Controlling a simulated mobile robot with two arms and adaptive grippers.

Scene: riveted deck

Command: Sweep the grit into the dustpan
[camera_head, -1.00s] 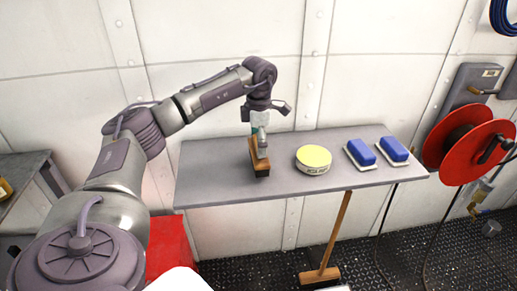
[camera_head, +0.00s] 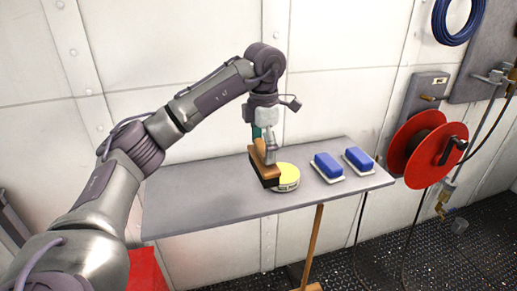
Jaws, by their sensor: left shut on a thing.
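My left gripper (camera_head: 269,152) is shut on a wooden hand brush (camera_head: 263,167) with dark bristles. The brush is over the grey table (camera_head: 200,200) and covers the left part of a round yellow-topped tin (camera_head: 286,177). I cannot tell whether the brush touches the tin or the table top. I cannot make out any grit or a dustpan in this view. My right gripper is out of view.
Two blue blocks on white bases, the nearer (camera_head: 328,166) and the farther (camera_head: 358,159), lie right of the tin. A wooden-handled broom (camera_head: 314,245) stands below the front edge. A red hose reel (camera_head: 423,150) is at right. The table's left half is clear.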

